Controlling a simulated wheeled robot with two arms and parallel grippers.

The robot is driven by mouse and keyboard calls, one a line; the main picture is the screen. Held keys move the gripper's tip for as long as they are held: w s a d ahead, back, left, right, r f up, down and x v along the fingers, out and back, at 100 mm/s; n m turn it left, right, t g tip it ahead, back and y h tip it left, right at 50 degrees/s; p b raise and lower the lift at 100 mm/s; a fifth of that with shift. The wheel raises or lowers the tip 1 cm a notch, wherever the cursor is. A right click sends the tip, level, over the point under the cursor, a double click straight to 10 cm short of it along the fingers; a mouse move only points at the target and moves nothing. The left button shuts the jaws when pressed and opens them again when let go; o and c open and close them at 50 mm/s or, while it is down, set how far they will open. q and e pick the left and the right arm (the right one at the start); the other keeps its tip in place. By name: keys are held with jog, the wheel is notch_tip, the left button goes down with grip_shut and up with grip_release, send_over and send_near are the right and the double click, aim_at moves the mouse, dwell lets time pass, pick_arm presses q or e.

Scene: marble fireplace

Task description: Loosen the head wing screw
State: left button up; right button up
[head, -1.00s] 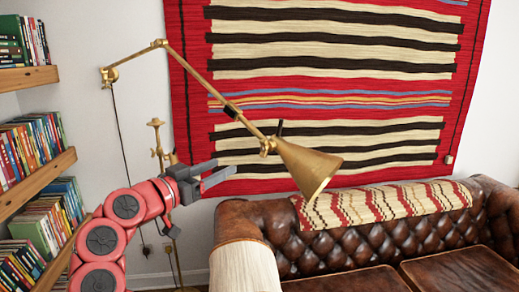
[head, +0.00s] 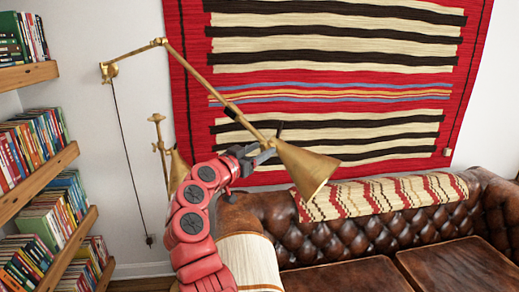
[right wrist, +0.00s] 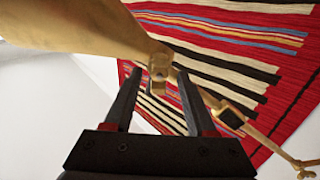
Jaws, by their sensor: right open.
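A brass swing-arm wall lamp (head: 203,83) reaches out from the wall, with its cone shade (head: 306,168) at the lower end of the arm. My right gripper (head: 261,154) is at the joint just behind the shade. In the right wrist view its two dark fingers (right wrist: 160,74) are open, and a small brass joint piece (right wrist: 159,64) shows between and just beyond the tips. This piece looks like the head wing screw; its wings are not clear. The shade (right wrist: 80,28) passes close above the left finger. My left gripper is not in view.
A second, smaller brass lamp (head: 158,145) stands behind my arm. A brown leather sofa (head: 375,236) with a striped throw (head: 385,197) is at the right. Bookshelves (head: 40,165) line the left. A striped rug (head: 340,75) hangs on the wall behind the lamp.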

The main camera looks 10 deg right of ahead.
grip_shut()
jog(key=shift+n, duration=0.3)
dwell(0.3)
jog(key=n+b, duration=0.2)
jog(key=shift+f+n, duration=0.1)
jog(key=shift+n, duration=0.3)
jog(key=n+b, duration=0.1)
jog(key=n, duration=0.3)
jog(key=shift+w+a+n, duration=0.1)
jog(key=shift+n, duration=0.2)
jog(key=n+b, duration=0.1)
jog(key=n, duration=0.2)
jog(key=n+b, duration=0.1)
jog(key=n, duration=0.2)
jog(key=shift+w+a+f, duration=0.1)
jog(key=shift+f, duration=0.1)
jog(key=shift+n+b, duration=0.85)
jog(key=shift+n, duration=1.05)
